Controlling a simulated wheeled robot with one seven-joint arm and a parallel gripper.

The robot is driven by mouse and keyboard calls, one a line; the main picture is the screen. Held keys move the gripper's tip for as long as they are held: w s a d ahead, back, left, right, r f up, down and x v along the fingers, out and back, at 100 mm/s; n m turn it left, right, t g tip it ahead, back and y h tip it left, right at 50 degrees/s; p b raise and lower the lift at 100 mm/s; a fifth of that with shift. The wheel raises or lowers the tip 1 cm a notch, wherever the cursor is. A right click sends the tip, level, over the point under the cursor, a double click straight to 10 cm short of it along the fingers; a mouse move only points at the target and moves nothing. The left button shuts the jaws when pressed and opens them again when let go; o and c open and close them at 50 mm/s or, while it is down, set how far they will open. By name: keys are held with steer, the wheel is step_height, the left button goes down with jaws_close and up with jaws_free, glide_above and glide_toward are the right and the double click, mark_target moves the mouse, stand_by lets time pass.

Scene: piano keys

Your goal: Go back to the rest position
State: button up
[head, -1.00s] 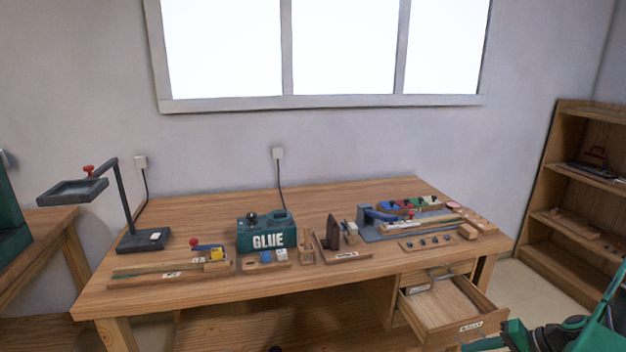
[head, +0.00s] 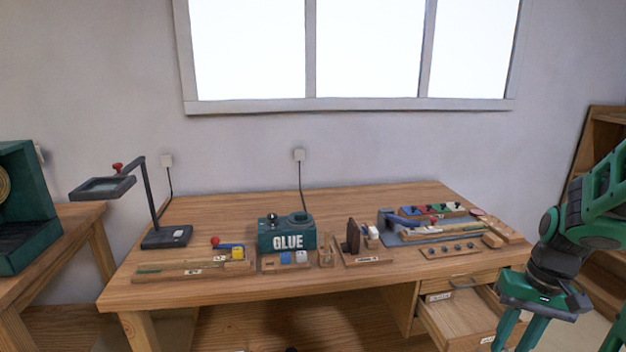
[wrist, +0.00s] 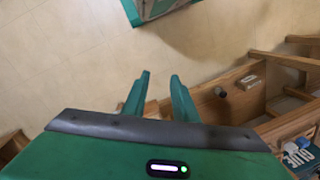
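My gripper (head: 522,338) is at the lower right of the head view, in front of the open drawer at the bench's right end. Its fingertips run out of the bottom of that view. In the wrist view my gripper (wrist: 161,78) shows two green fingers held apart, with bare floor between and beyond them. Nothing is held. The wooden workbench (head: 170,290) stands apart from the gripper.
The open drawer (head: 460,318) juts out from the bench close to my gripper. The bench top holds a green glue box (head: 287,240), a magnifier stand (head: 165,237) and several small wooden holders. A shelf (head: 597,125) stands at the right.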

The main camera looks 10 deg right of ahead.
steer(key=s+a+r+h, duration=0.1)
steer(key=s+a+r, duration=0.3)
steer(key=s+r, duration=0.2)
steer(key=shift+s+a+r+m, duration=0.3)
steer(key=shift+s+a+r, duration=0.1)
steer(key=shift+s, duration=0.45)
steer(key=shift+w+f, duration=0.25)
steer(key=shift+w, duration=0.4)
